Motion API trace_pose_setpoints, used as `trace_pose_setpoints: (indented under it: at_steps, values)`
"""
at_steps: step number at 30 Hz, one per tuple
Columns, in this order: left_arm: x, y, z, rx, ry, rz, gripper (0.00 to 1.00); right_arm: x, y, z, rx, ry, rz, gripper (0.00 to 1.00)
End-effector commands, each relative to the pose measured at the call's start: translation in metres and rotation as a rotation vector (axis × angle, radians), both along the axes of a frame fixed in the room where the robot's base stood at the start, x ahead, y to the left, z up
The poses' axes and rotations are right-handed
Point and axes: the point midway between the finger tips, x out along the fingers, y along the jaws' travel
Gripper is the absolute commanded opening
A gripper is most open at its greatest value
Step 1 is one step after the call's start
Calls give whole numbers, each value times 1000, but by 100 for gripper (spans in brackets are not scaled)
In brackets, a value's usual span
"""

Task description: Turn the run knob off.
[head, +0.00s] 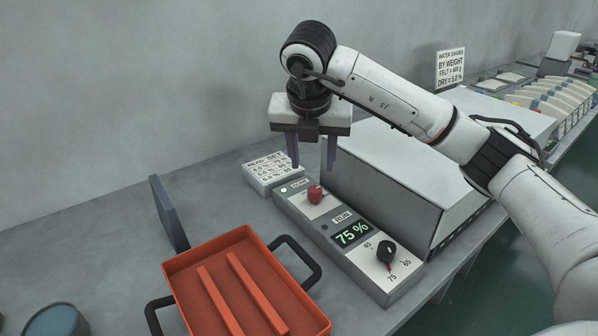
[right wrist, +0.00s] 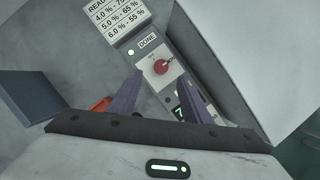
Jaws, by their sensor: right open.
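The red run knob (head: 315,194) sits on the upper part of a grey control box (head: 360,275). A RUN label is below it and a lit green lamp by the DONE label is to its upper left. In the right wrist view the red knob (right wrist: 161,67) shows between and beyond the finger tips. My right gripper (head: 312,166) is open and empty, pointing down above the red knob, apart from it. It also shows in the right wrist view (right wrist: 163,88). My left gripper is out of view.
The display (head: 351,234) reads 75 %, and a black dial (head: 386,251) is below it. A large grey housing (head: 395,180) stands close on the right. An orange tray (head: 245,235) with black handles is at the lower left. A white sign (head: 272,177) stands behind the box.

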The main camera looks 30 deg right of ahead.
Motion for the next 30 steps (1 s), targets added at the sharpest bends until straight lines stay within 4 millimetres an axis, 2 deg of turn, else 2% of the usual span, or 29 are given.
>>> trace_pose_setpoints:
  at_steps: [6, 16, 21, 29, 30]
  values:
    - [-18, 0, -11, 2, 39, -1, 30, 8, -9, -31, -1, 7, -1, 44]
    - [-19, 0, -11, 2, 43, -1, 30, 24, -22, -81, 1, 5, 1, 44]
    - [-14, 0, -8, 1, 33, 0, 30, 28, -24, -92, 1, 2, 2, 44]
    - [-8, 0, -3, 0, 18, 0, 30, 28, -24, -93, 1, 2, 3, 44]
    - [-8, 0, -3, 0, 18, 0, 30, 28, -24, -93, 1, 2, 3, 41]
